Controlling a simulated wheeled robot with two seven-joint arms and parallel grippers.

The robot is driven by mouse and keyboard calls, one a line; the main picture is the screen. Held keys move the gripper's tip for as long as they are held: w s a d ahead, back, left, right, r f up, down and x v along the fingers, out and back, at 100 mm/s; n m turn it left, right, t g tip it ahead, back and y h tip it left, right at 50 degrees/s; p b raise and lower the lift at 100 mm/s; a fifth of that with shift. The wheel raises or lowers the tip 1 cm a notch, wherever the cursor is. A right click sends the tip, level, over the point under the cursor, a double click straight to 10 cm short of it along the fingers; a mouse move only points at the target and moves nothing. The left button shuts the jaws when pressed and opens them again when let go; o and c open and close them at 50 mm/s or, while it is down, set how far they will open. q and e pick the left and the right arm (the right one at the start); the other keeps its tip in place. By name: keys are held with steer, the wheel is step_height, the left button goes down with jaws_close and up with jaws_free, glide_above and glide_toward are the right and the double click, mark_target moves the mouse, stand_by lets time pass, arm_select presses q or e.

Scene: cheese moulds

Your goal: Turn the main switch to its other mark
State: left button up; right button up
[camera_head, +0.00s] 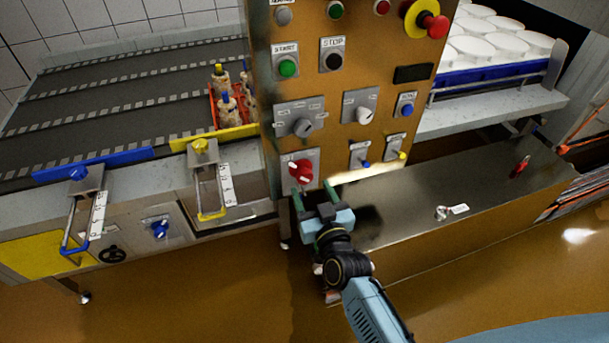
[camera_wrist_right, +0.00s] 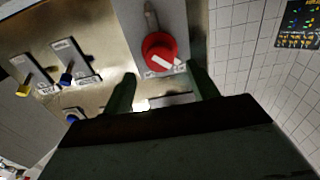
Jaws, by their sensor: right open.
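The main switch is a red rotary knob (camera_head: 301,170) on a grey plate low on the orange control panel (camera_head: 345,80). In the right wrist view the red knob (camera_wrist_right: 160,52) shows a white pointer bar lying aslant; its marks are too small to read. My right gripper (camera_head: 314,192) is open just below the knob, its two green fingers apart. In the wrist view the right gripper's fingers (camera_wrist_right: 160,92) stand on either side of the knob's line, with the knob beyond the tips and not visibly touched. My left gripper is not in view.
Small blue (camera_head: 365,163) and yellow (camera_head: 402,155) toggles sit right of the knob. A steel bench (camera_head: 400,205) stands below right. A conveyor (camera_head: 120,100) with a red bottle crate (camera_head: 213,105) is at left.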

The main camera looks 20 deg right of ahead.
mark_target(306, 178)
steer(key=w, duration=0.4)
steer(key=shift+w+a, duration=0.1)
steer(key=shift+w, duration=0.8)
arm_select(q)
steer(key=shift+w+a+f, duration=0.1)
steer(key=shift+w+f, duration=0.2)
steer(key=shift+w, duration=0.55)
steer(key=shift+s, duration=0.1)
arm_select(e)
steer(key=shift+c, duration=0.3)
steer(key=c, duration=0.6)
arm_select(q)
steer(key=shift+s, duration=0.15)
